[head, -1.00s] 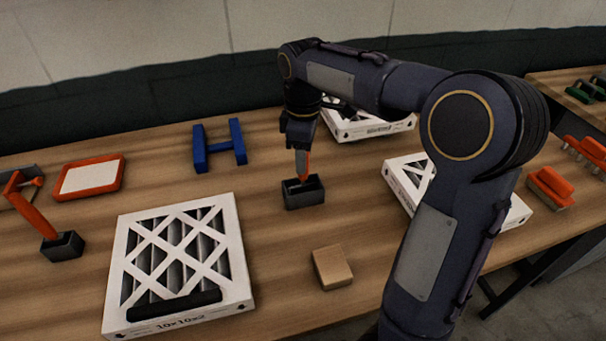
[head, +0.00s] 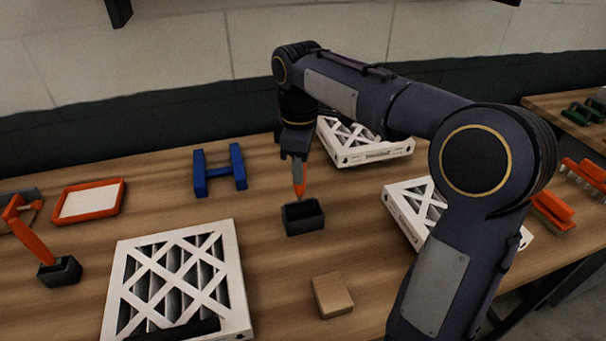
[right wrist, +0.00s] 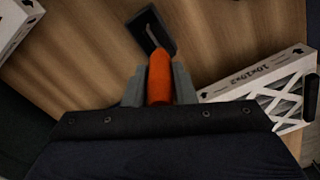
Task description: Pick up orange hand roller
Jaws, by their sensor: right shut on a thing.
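The orange hand roller (head: 300,189) is upright in my right gripper (head: 298,170), just above a small dark open-topped holder (head: 303,219). Its orange handle also shows in the right wrist view (right wrist: 160,78), between the grey fingers of the right gripper (right wrist: 160,90), which are shut on it. A thin rod runs from the handle toward the holder (right wrist: 152,30). Its far end is small and hard to make out. My left gripper is not in view.
Another orange-handled tool (head: 33,233) leans in a dark holder (head: 60,272) at left. White-framed filters (head: 235,290) lie around the table, with a blue H-shaped piece (head: 220,171), an orange-rimmed tray (head: 120,197) and a tan block (head: 332,295). Orange brushes (head: 553,209) lie at right.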

